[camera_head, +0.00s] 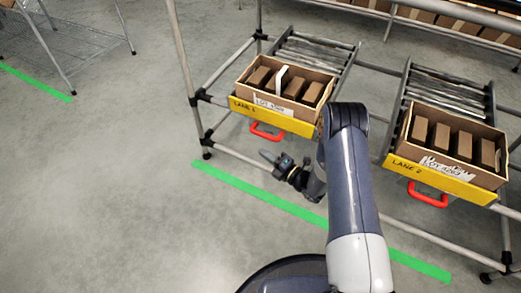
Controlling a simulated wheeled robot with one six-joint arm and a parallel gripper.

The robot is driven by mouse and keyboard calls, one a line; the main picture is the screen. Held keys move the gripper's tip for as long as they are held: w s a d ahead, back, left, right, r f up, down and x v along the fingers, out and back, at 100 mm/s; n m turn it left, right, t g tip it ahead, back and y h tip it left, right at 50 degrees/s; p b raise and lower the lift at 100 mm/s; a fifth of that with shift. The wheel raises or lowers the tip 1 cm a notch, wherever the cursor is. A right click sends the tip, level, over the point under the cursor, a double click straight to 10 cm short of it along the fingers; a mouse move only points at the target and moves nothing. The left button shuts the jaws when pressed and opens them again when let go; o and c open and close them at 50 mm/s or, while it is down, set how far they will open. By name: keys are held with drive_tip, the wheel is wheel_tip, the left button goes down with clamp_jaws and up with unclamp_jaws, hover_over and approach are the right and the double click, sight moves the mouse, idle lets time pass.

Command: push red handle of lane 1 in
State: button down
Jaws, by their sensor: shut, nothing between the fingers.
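The red handle of lane 1 (267,131) sticks out below the yellow front board marked LANE 1 (274,117). A tilted carton (318,112) with several brown boxes and one white upright piece rests behind that board. My gripper (266,155) is shut and empty. In the picture it shows just below the red handle, with a small gap between them. I cannot tell how far it is from the handle in depth.
Lane 2 is at the right, with its own carton (405,133), yellow board (440,181) and red handle (427,194). Grey rack pipes (243,157) frame both lanes. A green floor line (255,190) runs in front. The floor at left is open.

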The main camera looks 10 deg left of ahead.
drive_tip(key=p+v, duration=0.2)
drive_tip(key=v, duration=0.6)
idle(0.4)
